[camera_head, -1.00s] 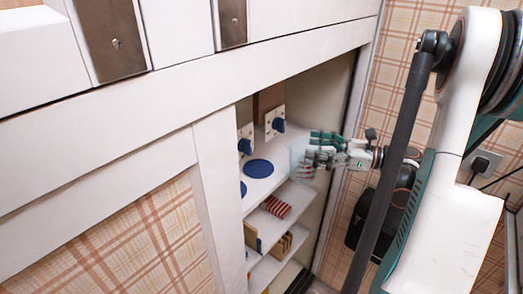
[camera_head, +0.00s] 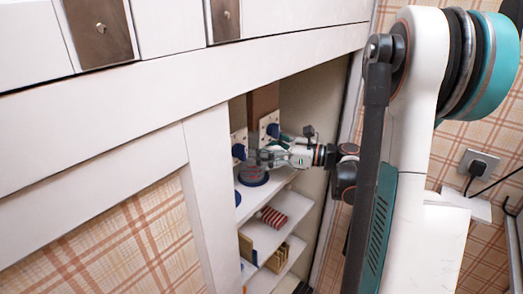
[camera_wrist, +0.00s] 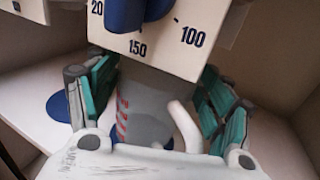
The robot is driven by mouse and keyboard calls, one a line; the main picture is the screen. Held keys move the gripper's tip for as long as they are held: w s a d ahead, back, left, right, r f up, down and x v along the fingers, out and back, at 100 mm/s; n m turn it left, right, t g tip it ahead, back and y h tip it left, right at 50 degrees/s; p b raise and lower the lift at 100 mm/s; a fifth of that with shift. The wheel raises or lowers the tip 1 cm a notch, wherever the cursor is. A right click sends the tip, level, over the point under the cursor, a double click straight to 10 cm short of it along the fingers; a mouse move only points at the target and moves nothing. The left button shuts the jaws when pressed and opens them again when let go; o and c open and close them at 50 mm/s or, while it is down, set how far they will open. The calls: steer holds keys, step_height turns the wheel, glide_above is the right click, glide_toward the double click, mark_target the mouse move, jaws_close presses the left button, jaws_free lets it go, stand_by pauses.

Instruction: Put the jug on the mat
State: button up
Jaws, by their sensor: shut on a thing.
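The jug (camera_wrist: 145,105) is grey with red marks and a pale curved handle. It stands roughly upright between the teal fingers of my gripper (camera_wrist: 155,110), which is shut on it. In the head view the jug (camera_head: 253,172) is small and dark, partly covered by my gripper (camera_head: 268,158). Another blue round patch (camera_head: 238,198) shows farther left, cut off by the cabinet frame. In the wrist view a blue disc (camera_wrist: 58,106) lies left of the jug.
Dial plates with blue knobs (camera_head: 272,130) stand close behind the jug; one plate (camera_wrist: 150,42) with numbers fills the top of the wrist view. Lower shelves hold a red striped item (camera_head: 273,217) and tan blocks (camera_head: 278,258). The white cabinet frame (camera_head: 208,190) bounds the opening on the left.

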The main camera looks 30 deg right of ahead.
steer(key=shift+s+d, duration=0.1)
steer(key=shift+f, duration=0.15)
steer(key=o, duration=1.4)
steer(key=shift+o, duration=0.2)
steer(key=shift+r, duration=0.25)
steer(key=p+v, duration=0.2)
steer(key=v, duration=1)
steer(key=shift+p, duration=0.4)
steer(key=shift+f, duration=0.1)
